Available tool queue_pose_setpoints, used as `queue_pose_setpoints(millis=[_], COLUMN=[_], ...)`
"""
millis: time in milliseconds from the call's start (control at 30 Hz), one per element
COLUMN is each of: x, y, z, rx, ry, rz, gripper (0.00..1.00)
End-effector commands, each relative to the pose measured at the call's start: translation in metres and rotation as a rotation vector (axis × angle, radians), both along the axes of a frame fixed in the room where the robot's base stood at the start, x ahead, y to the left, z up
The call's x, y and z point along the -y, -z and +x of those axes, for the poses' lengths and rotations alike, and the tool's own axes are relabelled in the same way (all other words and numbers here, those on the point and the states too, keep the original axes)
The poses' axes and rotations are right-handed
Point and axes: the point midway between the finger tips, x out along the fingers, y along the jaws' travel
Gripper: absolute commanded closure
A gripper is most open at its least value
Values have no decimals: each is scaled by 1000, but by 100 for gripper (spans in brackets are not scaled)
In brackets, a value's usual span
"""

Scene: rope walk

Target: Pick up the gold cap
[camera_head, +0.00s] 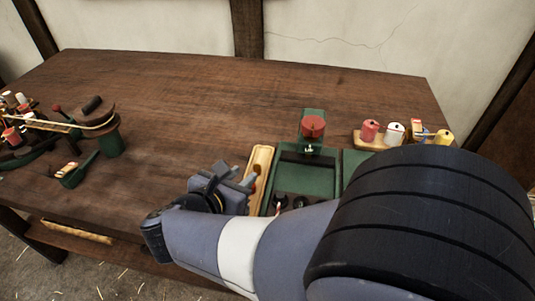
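I cannot make out a gold cap for certain in the head view. A small yellow piece (443,137) stands at the right end of a wooden tray, but it is too small to tell what it is. My gripper (238,175) is over the front part of the table, just left of a narrow wooden tray (262,158). Nothing shows clearly in it, and its fingers are too small to tell whether they are open or shut. My arm hides the table's front right.
A green tray (306,180) lies right of my gripper, with a red-topped green stand (312,127) behind it. Red and white spools (370,130) stand on the right-hand wooden tray. A rope-winding device (100,122) and spools crowd the left. The table's (200,90) middle and back are clear.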

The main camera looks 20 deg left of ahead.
Motion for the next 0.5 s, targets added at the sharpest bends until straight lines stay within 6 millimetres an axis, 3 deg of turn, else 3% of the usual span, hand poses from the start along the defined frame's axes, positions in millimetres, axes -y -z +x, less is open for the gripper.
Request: queue_pose_setpoints(millis=[500], x=[8], y=[32], z=[51], rx=[0], ry=[1], rz=[-2], gripper=[71])
